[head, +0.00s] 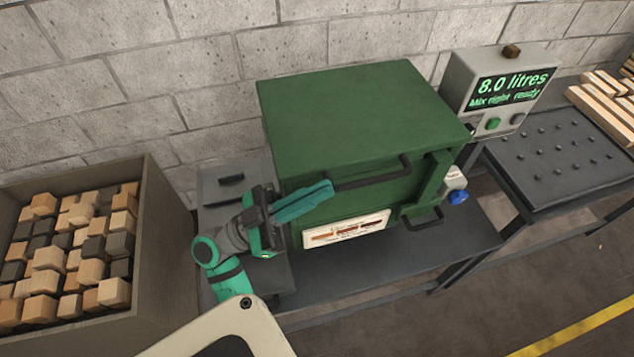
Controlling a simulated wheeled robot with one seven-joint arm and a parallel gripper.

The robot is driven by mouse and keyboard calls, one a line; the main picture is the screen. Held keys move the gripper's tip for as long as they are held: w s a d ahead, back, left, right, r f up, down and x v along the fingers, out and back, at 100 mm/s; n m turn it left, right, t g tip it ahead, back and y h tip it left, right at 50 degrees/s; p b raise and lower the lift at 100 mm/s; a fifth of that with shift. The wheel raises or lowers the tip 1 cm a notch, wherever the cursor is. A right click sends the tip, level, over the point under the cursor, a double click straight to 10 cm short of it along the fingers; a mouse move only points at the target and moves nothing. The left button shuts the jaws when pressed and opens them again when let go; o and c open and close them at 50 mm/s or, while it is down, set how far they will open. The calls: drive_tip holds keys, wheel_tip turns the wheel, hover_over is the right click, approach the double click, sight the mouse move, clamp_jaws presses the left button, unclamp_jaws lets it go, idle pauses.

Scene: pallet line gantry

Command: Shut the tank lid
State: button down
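The tank is a big green box (300,222) on a dark bench, in the middle of the head view. Its green lid (355,105) lies flat across the top, and I see no gap under it. A dark bar handle (372,181) runs along the lid's front edge. My gripper (331,187) is in front of the tank's left part, its teal fingers pointing right. The fingertips are close to the handle's left end; I cannot tell whether they touch it. The fingers look together with nothing between them.
A bin of wooden and dark blocks (160,220) stands at left. A control box (500,85) reading "8.0 litres, Mix right ready" is behind right. A lower dark handle (423,222) and a blue-knobbed valve (457,196) stick out at the tank's right. A studded table (560,150) stands further right.

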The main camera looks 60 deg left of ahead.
drive_tip(key=shift+w+f, duration=0.1)
drive_tip(key=shift+f, duration=0.5)
drive_tip(key=shift+r, duration=0.1)
wheel_tip(320, 180, up, 5)
drive_tip(key=s, duration=0.1)
drive_tip(key=v, duration=1)
drive_tip(key=shift+d, duration=0.1)
